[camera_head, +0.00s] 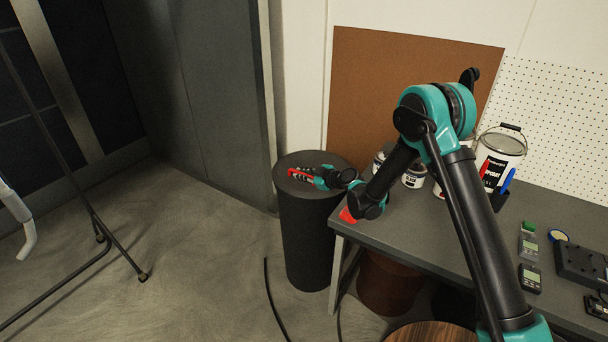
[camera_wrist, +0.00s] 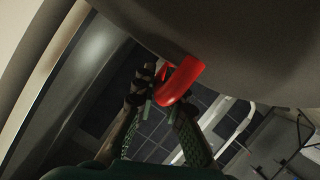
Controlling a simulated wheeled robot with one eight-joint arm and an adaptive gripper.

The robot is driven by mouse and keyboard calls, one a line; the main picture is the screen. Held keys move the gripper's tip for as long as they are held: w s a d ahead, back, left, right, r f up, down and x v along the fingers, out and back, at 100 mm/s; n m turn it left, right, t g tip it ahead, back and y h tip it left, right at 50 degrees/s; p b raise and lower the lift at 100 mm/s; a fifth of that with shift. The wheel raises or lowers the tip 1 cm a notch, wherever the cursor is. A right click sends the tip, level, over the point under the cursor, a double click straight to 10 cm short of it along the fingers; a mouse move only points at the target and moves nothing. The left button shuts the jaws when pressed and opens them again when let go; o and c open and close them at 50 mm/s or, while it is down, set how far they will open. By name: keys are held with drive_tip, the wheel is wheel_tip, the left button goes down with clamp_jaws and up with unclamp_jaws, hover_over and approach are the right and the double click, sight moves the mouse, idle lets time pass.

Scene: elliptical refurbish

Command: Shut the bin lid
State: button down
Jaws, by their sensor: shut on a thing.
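The bin (camera_head: 310,245) is a dark grey cylinder standing on the floor at the left end of the table. Its round lid (camera_head: 318,158) lies about level on top in the head view; I cannot tell whether it is flush with the rim. My gripper (camera_head: 304,175) is over the lid's near side, shut on the red handle (camera_head: 296,173). In the wrist view, the curved red handle (camera_wrist: 182,82) stands out from a broad dark surface and sits between the fingers of my gripper (camera_wrist: 163,92). The fingers hide part of the handle.
The grey table (camera_head: 420,225) stands right of the bin, with paint cans (camera_head: 500,158), meters (camera_head: 530,278) and a small red thing (camera_head: 348,215) at its left corner. A grey cabinet (camera_head: 215,90) is behind. A black stand (camera_head: 95,220) is at left. Open floor lies between.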

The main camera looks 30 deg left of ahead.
drive_tip(key=shift+s+f, duration=0.15)
drive_tip(key=shift+s, duration=0.05)
drive_tip(key=c, duration=1.9)
unclamp_jaws()
drive_tip(key=shift+o, duration=0.2)
drive_tip(key=shift+w, duration=0.1)
drive_tip(key=shift+d, duration=0.2)
wheel_tip(320, 180, up, 4)
hover_over(323, 193)
